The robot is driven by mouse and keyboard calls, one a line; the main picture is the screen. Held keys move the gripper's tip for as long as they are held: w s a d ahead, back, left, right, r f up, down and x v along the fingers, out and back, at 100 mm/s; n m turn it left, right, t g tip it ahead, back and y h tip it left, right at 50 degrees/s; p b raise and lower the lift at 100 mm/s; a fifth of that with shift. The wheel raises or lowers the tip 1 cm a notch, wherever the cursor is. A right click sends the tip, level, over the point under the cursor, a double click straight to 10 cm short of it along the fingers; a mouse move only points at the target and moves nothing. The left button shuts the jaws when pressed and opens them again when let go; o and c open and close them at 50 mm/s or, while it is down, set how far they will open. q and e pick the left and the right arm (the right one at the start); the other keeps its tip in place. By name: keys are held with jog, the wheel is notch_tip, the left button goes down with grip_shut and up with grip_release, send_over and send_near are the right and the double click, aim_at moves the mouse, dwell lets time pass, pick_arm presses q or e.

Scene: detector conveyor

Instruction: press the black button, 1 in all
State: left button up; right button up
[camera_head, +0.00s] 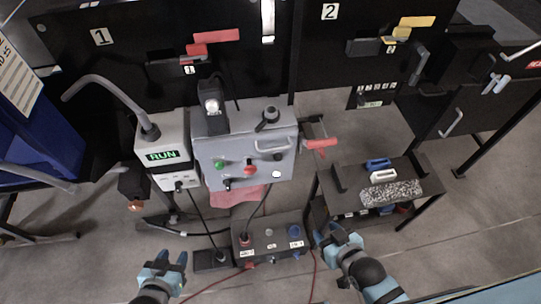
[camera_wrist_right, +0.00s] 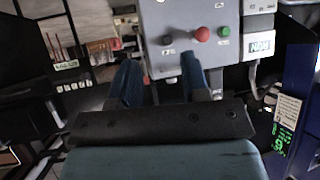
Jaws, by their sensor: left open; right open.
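The black button (camera_wrist_right: 167,40) is on the front face of a grey control box (camera_wrist_right: 184,14). In the right wrist view it sits left of a red button (camera_wrist_right: 201,34) and a green button (camera_wrist_right: 224,31). The control box (camera_head: 208,148) also stands at the middle of the head view, where the black button is too small to make out surely. My right gripper (camera_head: 333,237) is open, empty and below right of the box; its fingers (camera_wrist_right: 158,82) show before the box in the wrist view. My left gripper (camera_head: 166,267) is open and empty, below left of the box.
A box with a green RUN display (camera_head: 163,155) stands left of the control box. A low box with knobs (camera_head: 269,233) and cables lies on the floor in front. A small black table (camera_head: 421,184) with blocks stands at right. Black cabinets (camera_head: 130,60) line the back.

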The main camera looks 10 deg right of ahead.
jog(key=shift+s+d, duration=0.1)
jog(key=shift+d, duration=0.2)
jog(key=shift+s+d, duration=0.1)
jog(key=shift+d, duration=0.05)
jog(key=c, duration=0.7)
grip_shut()
dwell(0.5)
